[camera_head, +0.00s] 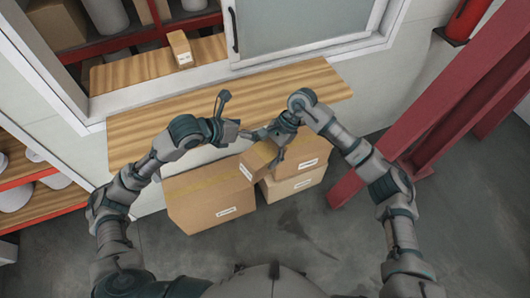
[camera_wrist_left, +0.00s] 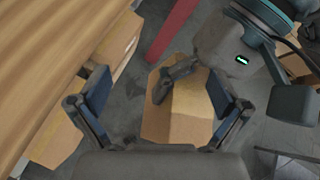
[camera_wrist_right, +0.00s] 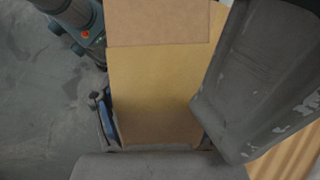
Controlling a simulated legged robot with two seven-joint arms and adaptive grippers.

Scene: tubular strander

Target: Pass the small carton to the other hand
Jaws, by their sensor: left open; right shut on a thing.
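The small carton (camera_head: 256,158) is tan cardboard with a white label and is held tilted in front of the wooden counter. My right gripper (camera_head: 272,142) is shut on it. In the right wrist view the carton (camera_wrist_right: 160,90) fills the space between the fingers. My left gripper (camera_head: 231,114) is open and empty, a little to the left of and above the carton. In the left wrist view the carton (camera_wrist_left: 190,115) shows beyond and between the spread fingers, with a right gripper finger across it. I see no clear contact between the left fingers and the carton.
The wooden counter (camera_head: 150,125) runs below the sliding window (camera_head: 300,30). Another small carton (camera_head: 181,48) stands on the inner ledge. Below are a large box (camera_head: 205,200) and stacked boxes (camera_head: 295,183). A red steel beam (camera_head: 430,125) stands at right.

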